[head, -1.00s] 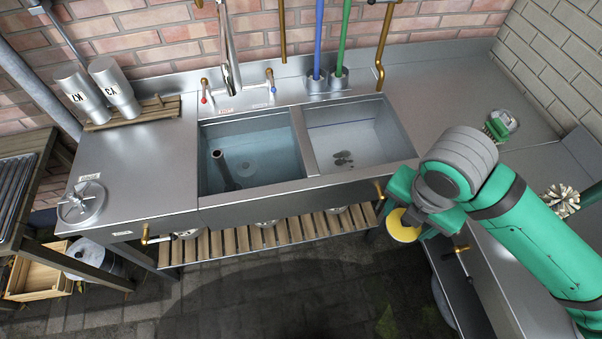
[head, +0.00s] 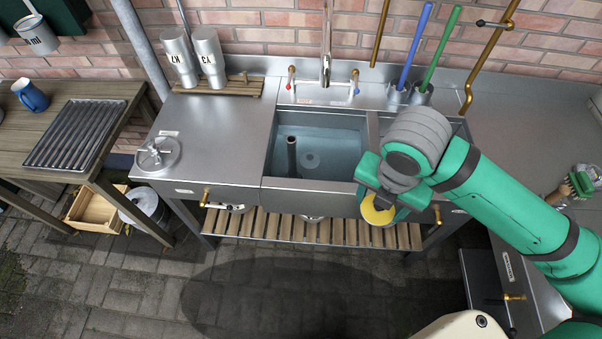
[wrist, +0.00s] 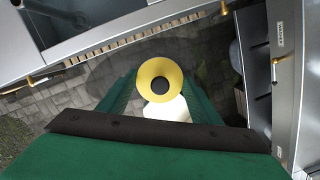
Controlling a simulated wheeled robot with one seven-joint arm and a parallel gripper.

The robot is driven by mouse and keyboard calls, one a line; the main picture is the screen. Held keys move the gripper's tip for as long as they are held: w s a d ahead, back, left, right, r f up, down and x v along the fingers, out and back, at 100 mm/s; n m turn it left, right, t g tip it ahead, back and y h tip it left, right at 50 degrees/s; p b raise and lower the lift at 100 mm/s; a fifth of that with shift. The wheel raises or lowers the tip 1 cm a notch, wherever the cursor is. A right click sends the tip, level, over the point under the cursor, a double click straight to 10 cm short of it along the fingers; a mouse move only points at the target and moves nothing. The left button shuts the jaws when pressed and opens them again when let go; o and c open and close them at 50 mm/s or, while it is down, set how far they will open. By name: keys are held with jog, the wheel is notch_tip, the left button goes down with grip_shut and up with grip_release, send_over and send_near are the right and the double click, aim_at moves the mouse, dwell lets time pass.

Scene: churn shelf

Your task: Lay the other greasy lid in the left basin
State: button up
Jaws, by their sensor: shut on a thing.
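My gripper (head: 379,200) is shut on a yellow round lid (head: 377,215). In the wrist view the lid (wrist: 176,69) is a yellow disc with a dark round centre, held between the green fingers (wrist: 160,90). It hangs in front of the sink's front edge, above the slatted lower shelf. The left basin (head: 345,137) holds bluish water, with an upright dark pipe (head: 291,158) and a pale round disc (head: 310,160) low in it; I cannot tell what the disc is. My arm hides most of the right basin.
The tap (head: 326,60) rises behind the left basin. Blue and green handled brushes (head: 437,50) stand at the back.

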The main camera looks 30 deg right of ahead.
jog(key=w+d+f+m, duration=0.1)
jog(key=w+d+f, duration=0.25)
jog(key=w, duration=0.75)
jog(key=w+d+f+m, duration=0.15)
jog(key=w+d, duration=0.35)
jog(key=w, duration=0.6)
jog(key=shift+m+g, duration=0.3)
jog(key=shift+m, duration=0.25)
jog(key=w+f, duration=0.2)
jog(key=f, duration=0.5)
jog(key=w+f, duration=0.3)
jog(key=f, duration=0.5)
jog(key=w+f, duration=0.2)
jog(key=f, duration=0.6)
jog(key=shift+w+d+f, duration=0.1)
jog(key=shift+w+d, duration=0.15)
jog(key=shift+w, duration=0.15)
jog(key=shift+f, duration=2.3)
jog(key=shift+f, duration=0.1)
jog(key=o, duration=1.2)
jog(key=shift+c, duration=0.2)
